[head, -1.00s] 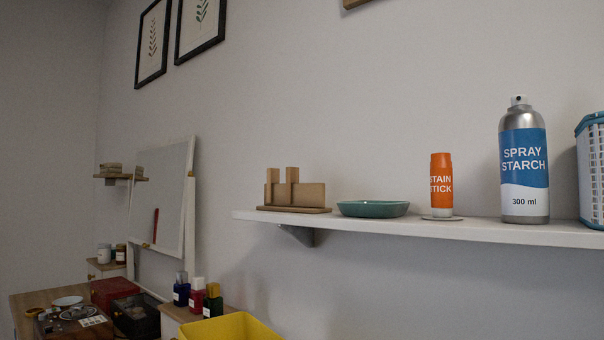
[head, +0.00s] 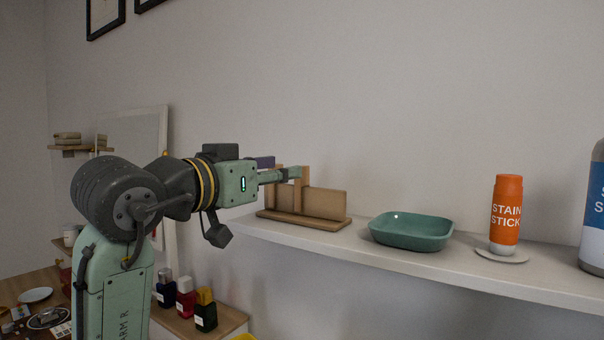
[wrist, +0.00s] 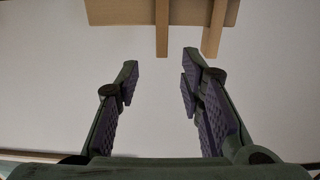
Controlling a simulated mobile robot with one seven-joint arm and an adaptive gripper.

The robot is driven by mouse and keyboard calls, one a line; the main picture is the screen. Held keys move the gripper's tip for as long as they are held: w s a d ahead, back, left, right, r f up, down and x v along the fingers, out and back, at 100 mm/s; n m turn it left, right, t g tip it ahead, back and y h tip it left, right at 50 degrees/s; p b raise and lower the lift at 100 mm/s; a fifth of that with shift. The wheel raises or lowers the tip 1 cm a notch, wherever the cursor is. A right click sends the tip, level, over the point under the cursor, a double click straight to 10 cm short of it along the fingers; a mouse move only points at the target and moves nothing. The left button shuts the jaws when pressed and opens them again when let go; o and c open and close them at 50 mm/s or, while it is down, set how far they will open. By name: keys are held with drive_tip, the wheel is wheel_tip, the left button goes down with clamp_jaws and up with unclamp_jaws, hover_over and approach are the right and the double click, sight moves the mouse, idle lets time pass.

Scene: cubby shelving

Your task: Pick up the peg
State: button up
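A small wooden stand with a flat base (head: 305,220) and a low back board (head: 327,203) sits at the left end of the white shelf. Narrow wooden uprights rise from it; one upright (head: 304,195) shows beside my gripper. I cannot tell which is the peg. My gripper (head: 280,168) is level with the upper part of the stand. In the wrist view my gripper (wrist: 159,75) is open and empty. Two wooden bars, left (wrist: 162,32) and right (wrist: 212,35), lie just beyond the fingertips; the left bar lines up with the gap, the right one is outside it.
A green dish (head: 411,230) stands right of the stand, then an orange stain stick (head: 506,208) on a small disc and a spray can (head: 595,210). The white shelf (head: 400,258) has its edge below my gripper. Small bottles (head: 186,298) stand lower down.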

sight(305, 181)
drive_tip(key=p+x, duration=0.2)
drive_tip(key=x, duration=0.4)
drive_tip(key=shift+w+p, duration=0.1)
drive_tip(key=shift+p, duration=0.25)
drive_tip(key=shift+w+d, duration=0.25)
drive_tip(key=shift+w, duration=0.2)
drive_tip(key=shift+c, duration=0.4)
clamp_jaws()
